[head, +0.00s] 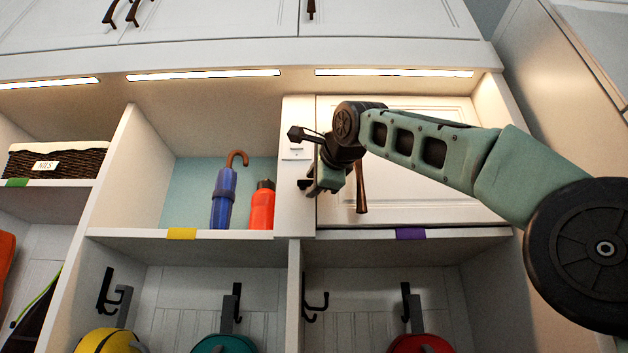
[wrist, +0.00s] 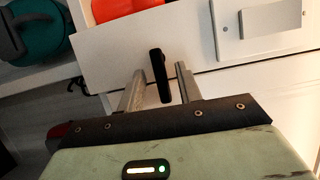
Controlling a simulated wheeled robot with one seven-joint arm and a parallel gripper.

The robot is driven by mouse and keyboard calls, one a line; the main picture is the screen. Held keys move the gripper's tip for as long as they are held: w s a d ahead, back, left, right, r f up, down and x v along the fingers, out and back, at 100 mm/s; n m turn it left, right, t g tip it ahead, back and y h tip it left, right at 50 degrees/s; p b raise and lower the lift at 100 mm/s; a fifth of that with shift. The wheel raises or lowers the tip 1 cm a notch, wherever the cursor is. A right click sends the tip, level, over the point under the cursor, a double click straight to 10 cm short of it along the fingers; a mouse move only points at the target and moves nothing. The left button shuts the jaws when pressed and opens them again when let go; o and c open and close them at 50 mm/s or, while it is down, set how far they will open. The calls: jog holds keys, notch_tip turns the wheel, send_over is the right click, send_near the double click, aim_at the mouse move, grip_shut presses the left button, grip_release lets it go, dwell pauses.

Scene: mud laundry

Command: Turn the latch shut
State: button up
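The latch (wrist: 161,75) is a dark bar on the white upright panel left of the cabinet door (head: 440,180). In the wrist view it stands between the two fingers of my gripper (wrist: 160,82), with a visible gap on each side. My gripper is open around it, not clamped. In the head view my gripper (head: 314,184) is at the panel, by the door's left edge, and mostly hides the latch. The door looks closed in its frame. Its brown handle (head: 361,188) hangs just right of my gripper.
A small white plate (head: 297,151) is on the panel above the latch. The open cubby to the left holds a blue umbrella (head: 224,198) and an orange bottle (head: 262,207). Hooks (head: 316,306) and bags are below the shelf. A wicker basket (head: 55,163) is far left.

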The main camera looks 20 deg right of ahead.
jog(key=shift+s, duration=0.1)
jog(key=s+b, duration=0.4)
jog(key=s, duration=1.3)
jog(key=shift+s+b, duration=0.15)
jog(key=shift+b, duration=0.2)
